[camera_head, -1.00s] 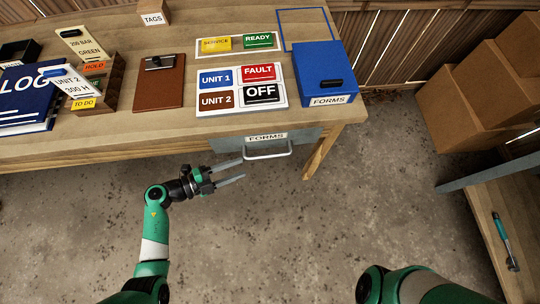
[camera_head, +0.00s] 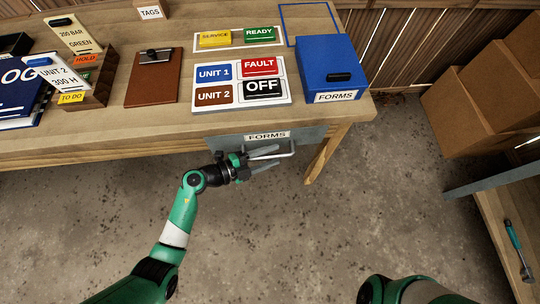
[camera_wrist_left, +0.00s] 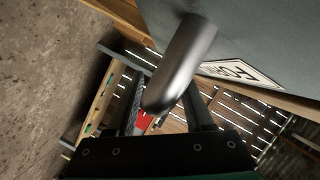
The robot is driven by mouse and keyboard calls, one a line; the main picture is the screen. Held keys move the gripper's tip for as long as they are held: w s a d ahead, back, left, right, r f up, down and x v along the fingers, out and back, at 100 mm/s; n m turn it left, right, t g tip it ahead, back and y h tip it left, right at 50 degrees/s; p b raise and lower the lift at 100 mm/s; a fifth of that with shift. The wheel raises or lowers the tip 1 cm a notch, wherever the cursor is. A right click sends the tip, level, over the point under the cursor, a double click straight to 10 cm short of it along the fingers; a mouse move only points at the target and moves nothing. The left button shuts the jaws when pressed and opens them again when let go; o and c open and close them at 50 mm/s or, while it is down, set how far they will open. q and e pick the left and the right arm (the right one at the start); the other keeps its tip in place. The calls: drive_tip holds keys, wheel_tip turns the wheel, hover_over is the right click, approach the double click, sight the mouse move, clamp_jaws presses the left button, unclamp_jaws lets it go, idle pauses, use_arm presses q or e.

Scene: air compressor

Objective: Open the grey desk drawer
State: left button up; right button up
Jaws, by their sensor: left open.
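The grey drawer front (camera_head: 312,137), with a FORMS label (camera_head: 267,135), sits under the desk's front edge. Its metal bar handle (camera_head: 291,153) stands out from the front. My left gripper (camera_head: 277,157) is open at the handle, its fingers pointing right along the bar. In the left wrist view, the rounded handle (camera_wrist_left: 182,60) lies between the two spread fingers (camera_wrist_left: 163,100), with the grey drawer front (camera_wrist_left: 250,30) beyond. I cannot tell whether either finger touches the bar. My right gripper is out of view; only part of that arm shows at the bottom.
On the wooden desk (camera_head: 110,125) are a blue FORMS box (camera_head: 328,65), a sign panel (camera_head: 284,97), a clipboard (camera_head: 152,80) and a card holder (camera_head: 98,85). Cardboard boxes (camera_head: 475,110) and a low bench (camera_head: 497,235) stand right. The floor before the drawer is clear.

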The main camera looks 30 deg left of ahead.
use_arm(q)
clamp_jaws()
idle(1.3)
